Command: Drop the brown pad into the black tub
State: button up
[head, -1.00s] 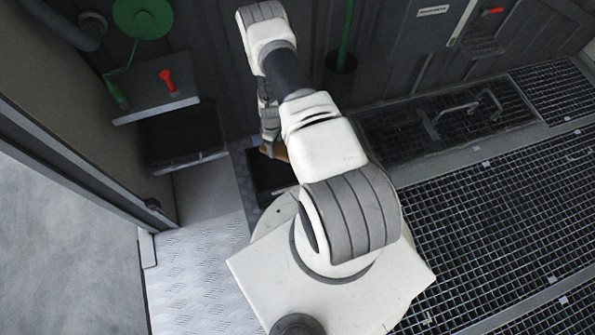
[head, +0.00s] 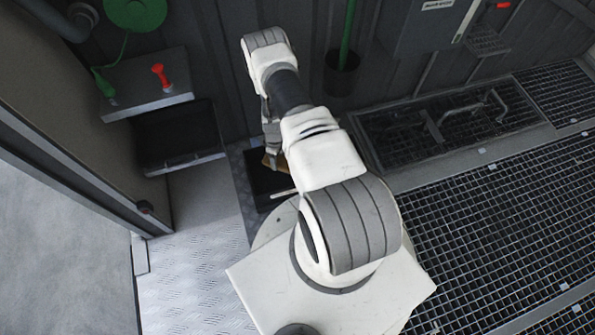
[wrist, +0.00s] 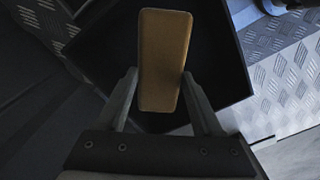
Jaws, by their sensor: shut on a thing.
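The brown pad (wrist: 164,55) is held between the two fingers of my gripper (wrist: 160,80) in the wrist view, its long side pointing away from the palm. The black tub (wrist: 220,60) shows behind and around the pad, so the pad is over the tub's opening; the height between them is hard to judge. In the head view the tub (head: 259,188) stands on the floor left of my base, partly hidden by my arm. A small part of the pad (head: 271,161) shows there below my gripper (head: 270,150).
A dark open bin (head: 178,134) and a grey shelf with a red object (head: 159,76) stand to the left. A green-handled thing in a dark holder (head: 342,73) is by the back wall. Metal grating (head: 500,220) covers the right. Tread-plate floor (head: 190,280) is clear at lower left.

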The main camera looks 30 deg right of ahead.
jog(key=o, duration=1.4)
jog(key=shift+o, duration=0.2)
notch_tip(320, 180, up, 18)
jog(key=p, duration=0.6)
jog(key=shift+f+p, duration=0.25)
jog(key=shift+p, duration=0.1)
